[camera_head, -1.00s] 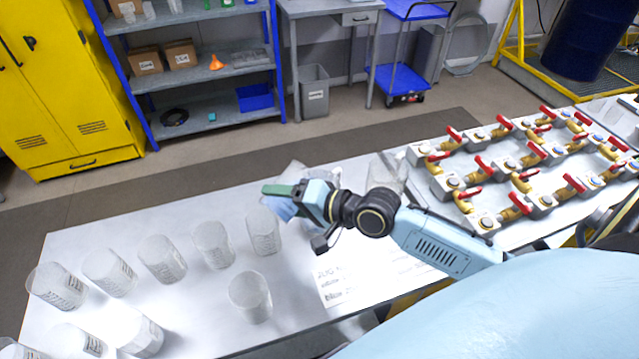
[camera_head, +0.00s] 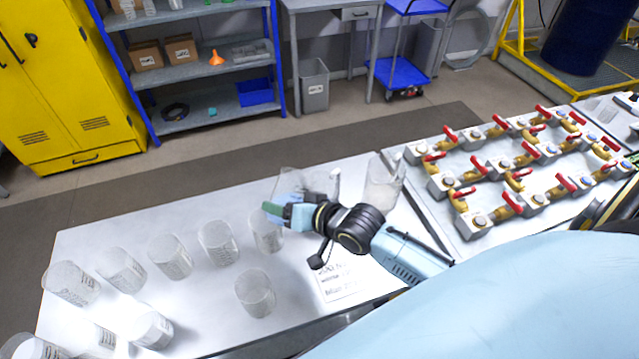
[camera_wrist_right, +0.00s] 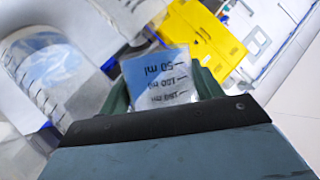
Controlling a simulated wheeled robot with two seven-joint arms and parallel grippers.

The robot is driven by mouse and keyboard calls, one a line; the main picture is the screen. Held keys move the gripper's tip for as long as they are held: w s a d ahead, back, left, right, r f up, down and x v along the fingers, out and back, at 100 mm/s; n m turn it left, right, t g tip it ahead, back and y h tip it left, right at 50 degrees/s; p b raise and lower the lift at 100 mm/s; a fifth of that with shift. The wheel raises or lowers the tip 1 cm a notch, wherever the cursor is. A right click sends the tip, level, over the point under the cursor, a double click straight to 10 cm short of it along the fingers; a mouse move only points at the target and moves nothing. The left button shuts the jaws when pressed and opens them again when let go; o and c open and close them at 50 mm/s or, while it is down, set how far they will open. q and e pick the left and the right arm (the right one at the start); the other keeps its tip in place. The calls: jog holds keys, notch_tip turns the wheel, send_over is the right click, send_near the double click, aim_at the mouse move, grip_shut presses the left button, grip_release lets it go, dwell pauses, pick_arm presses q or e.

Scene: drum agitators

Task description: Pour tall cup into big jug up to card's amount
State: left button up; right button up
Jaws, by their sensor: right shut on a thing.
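My right gripper (camera_head: 278,210) is over the table's back edge, shut on a clear cup with ml marks and blue liquid; this cup (camera_wrist_right: 158,75) shows between its fingers (camera_wrist_right: 160,88) in the right wrist view. How far it is tilted is hard to tell. Clear vessels stand beside and behind the gripper: one (camera_head: 323,183) is partly hidden, and a larger one (camera_head: 383,188) stands to the right. A big clear vessel with marks (camera_wrist_right: 35,85) is at left in the wrist view. The printed card (camera_head: 340,285) lies on the table, partly covered by my arm. My left gripper is not in view.
Several clear beakers (camera_head: 170,257) stand on the left part of the table (camera_head: 205,305); one (camera_head: 255,292) stands in front of the gripper. Red-handled valves (camera_head: 510,170) fill the bench at right. Bare tabletop lies around the front beaker.

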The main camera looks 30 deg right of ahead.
jog(key=shift+s+a+f+n+h, duration=0.15)
jog(key=shift+a+f+n+h, duration=0.25)
jog(key=shift+a+f+n, duration=0.1)
jog(key=shift+a+r+n+h, duration=0.3)
jog(key=shift+n+h, duration=0.1)
jog(key=shift+n, duration=0.1)
jog(key=shift+s+a+f+n+t+h, duration=0.2)
jog(key=shift+f+n+t+h, duration=0.2)
jog(key=shift+f+n+h, duration=0.15)
jog(key=shift+a+r+n+h, duration=0.3)
jog(key=shift+n+h, duration=0.05)
jog(key=shift+n, duration=0.3)
jog(key=shift+t, duration=0.3)
